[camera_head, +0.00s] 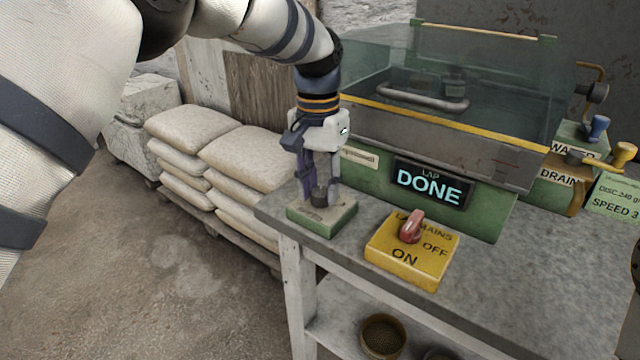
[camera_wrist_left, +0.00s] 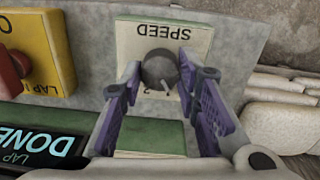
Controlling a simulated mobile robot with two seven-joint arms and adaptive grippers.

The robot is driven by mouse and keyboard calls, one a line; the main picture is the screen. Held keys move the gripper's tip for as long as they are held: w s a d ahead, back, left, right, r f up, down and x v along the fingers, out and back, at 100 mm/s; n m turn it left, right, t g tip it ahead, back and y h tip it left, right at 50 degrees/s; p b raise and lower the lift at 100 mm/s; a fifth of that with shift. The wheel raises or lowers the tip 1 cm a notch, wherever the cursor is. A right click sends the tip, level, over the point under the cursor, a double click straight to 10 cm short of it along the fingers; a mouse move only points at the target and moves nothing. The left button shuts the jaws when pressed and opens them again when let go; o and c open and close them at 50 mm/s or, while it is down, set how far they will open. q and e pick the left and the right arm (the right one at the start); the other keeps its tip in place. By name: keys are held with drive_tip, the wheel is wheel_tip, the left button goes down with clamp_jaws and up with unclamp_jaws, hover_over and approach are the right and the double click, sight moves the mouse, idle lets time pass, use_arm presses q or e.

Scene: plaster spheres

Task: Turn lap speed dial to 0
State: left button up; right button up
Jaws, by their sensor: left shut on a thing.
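The lap speed dial (camera_wrist_left: 160,69) is a dark round knob with a pale pointer line on a cream plate lettered SPEED, which appears upside down in the left wrist view. In the head view the dial (camera_head: 320,196) sits on a small green box (camera_head: 322,222) at the bench's near left corner. My left gripper (camera_head: 320,188) points down over the box, its purple fingers (camera_wrist_left: 160,82) on either side of the knob and shut on it. The numbers around the dial are mostly hidden, so its setting cannot be read. My right gripper is not in view.
Right of the dial box is a yellow mains box (camera_head: 412,252) with a red switch (camera_head: 411,227). Behind stands the green lap machine with a display (camera_head: 430,184) reading DONE. Stacked sacks (camera_head: 235,160) lie left of the grey bench (camera_head: 510,270).

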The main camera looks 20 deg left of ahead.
sight(318, 191)
use_arm(q)
drive_tip(key=n, duration=0.5)
drive_tip(key=shift+f, duration=0.1)
drive_tip(key=shift+n, duration=0.3)
idle(0.4)
drive_tip(key=o, duration=1.2)
drive_tip(key=shift+c, duration=0.2)
wheel_tip(318, 191, up, 12)
drive_tip(key=shift+a, duration=0.15)
